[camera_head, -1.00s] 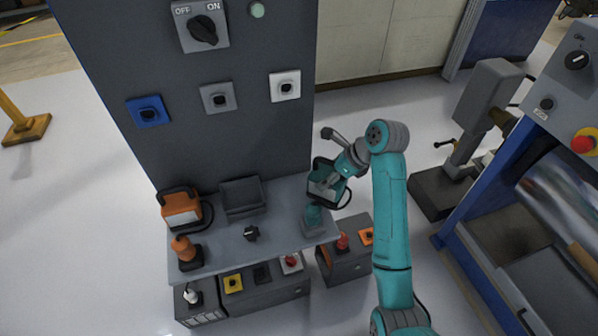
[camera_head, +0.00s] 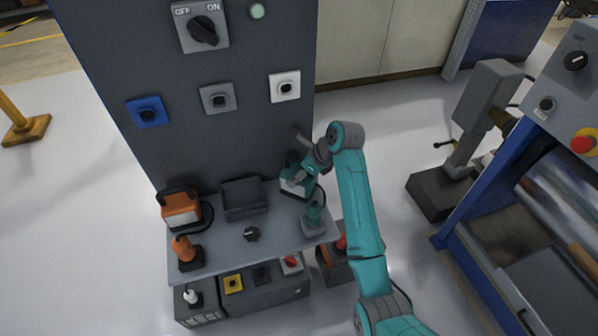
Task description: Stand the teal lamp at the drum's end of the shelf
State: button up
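The teal lamp (camera_head: 293,185), with a pale face and a dark handle, is at the right rear part of the grey shelf (camera_head: 255,258). My gripper (camera_head: 305,176) is at its top and looks shut on it; the fingers are small and partly hidden. I cannot tell whether the lamp's base touches the shelf. The silver drum (camera_head: 550,205) lies in the blue machine at the far right, so the shelf's right end is nearer to it.
A teal tool (camera_head: 315,218) stands close in front of the lamp. A dark bin (camera_head: 242,200), an orange lamp (camera_head: 180,208), an orange tool (camera_head: 184,253) and a black knob (camera_head: 251,234) occupy the shelf further left. The dark panel (camera_head: 215,140) rises behind.

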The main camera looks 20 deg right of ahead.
jog(key=o, duration=1.5)
jog(key=shift+o, duration=0.2)
jog(key=v, duration=1.2)
